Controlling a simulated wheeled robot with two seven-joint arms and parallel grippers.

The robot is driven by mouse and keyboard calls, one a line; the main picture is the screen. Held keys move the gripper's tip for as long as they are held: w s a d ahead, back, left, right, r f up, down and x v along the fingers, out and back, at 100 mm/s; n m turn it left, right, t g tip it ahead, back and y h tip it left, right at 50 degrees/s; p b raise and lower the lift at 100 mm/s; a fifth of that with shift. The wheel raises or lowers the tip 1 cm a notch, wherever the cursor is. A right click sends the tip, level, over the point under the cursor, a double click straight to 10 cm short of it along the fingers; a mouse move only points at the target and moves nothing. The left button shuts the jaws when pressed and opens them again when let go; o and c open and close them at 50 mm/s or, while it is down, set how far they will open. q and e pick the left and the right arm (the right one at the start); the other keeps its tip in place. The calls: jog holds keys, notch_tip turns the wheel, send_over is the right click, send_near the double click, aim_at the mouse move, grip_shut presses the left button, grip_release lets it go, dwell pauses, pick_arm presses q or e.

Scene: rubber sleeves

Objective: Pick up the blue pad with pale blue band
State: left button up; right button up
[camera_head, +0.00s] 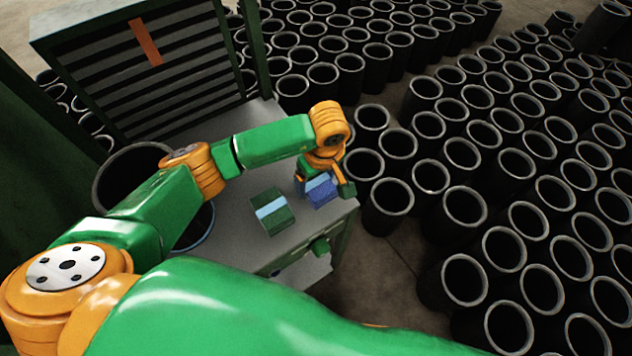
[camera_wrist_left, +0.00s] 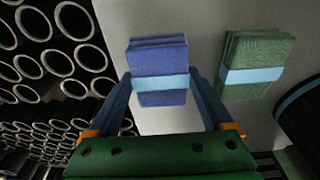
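The blue pad (camera_head: 322,193) lies near the right end of the grey table top, partly hidden by my left gripper (camera_head: 322,180) in the head view. In the left wrist view the blue pad (camera_wrist_left: 159,57) shows its pale blue band across the lower part. My left gripper's two fingers (camera_wrist_left: 161,80) are apart, one on each side of the pad at the band. The fingertips are very close to the pad's sides; I cannot tell whether they touch. My right gripper is not in view.
A green pad with a pale blue band (camera_head: 271,212) lies beside the blue pad, and it also shows in the left wrist view (camera_wrist_left: 256,65). A dark round container (camera_head: 128,180) stands at the left of the table. Many dark sleeves (camera_head: 465,206) stand beyond the table's right edge.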

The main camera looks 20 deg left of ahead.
pick_arm(q)
jog(key=c, duration=0.8)
jog(key=shift+r, duration=0.25)
notch_tip(320, 180, up, 2)
jog(key=shift+r+b, duration=0.25)
jog(key=shift+b, duration=0.7)
jog(key=s+r, duration=0.2)
jog(key=r, duration=0.1)
jog(key=s+r+p, duration=0.1)
jog(key=r, duration=0.1)
jog(key=shift+s+d+r, duration=0.15)
jog(key=shift+s+d, duration=0.05)
jog(key=shift+s, duration=0.15)
jog(key=s+d+r, duration=0.1)
jog(key=s+r, duration=0.3)
jog(key=s, duration=0.6)
jog(key=shift+s+r+b, duration=0.15)
jog(key=shift+r+b, duration=0.15)
jog(key=shift+r, duration=0.1)
